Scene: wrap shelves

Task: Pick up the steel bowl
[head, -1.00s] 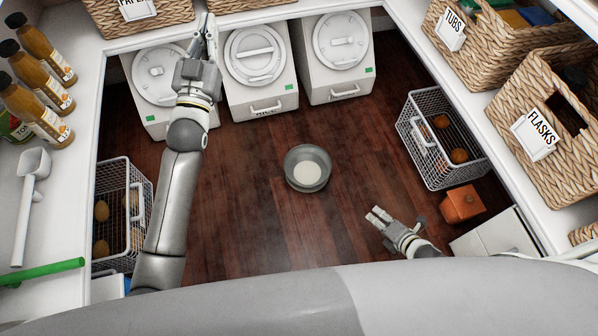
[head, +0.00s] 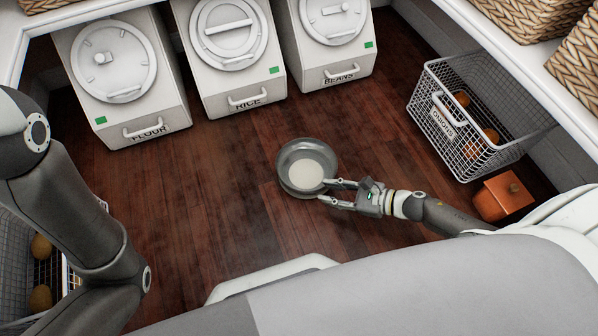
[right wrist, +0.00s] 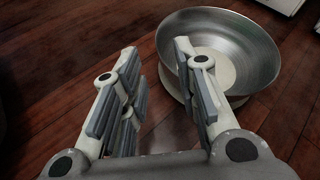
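The steel bowl (head: 301,158) is round and grey with a pale disc in its bottom. It stands upright on the wooden floor in the middle of the head view. In the right wrist view the bowl (right wrist: 245,45) fills the upper right, with a pale round edge under it. My right gripper (head: 327,191) is open at the bowl's lower right rim. One finger overlaps the rim and the other is outside it; I cannot tell if they touch. The right wrist view shows the gripper (right wrist: 157,52) with nothing between its fingers. My left gripper is out of view.
White bins labelled flour (head: 145,110), rice (head: 240,90) and beans (head: 335,65) stand behind the bowl. A wire onion basket (head: 460,130) and an orange box (head: 500,197) are at the right. Floor (head: 215,190) left of the bowl is clear.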

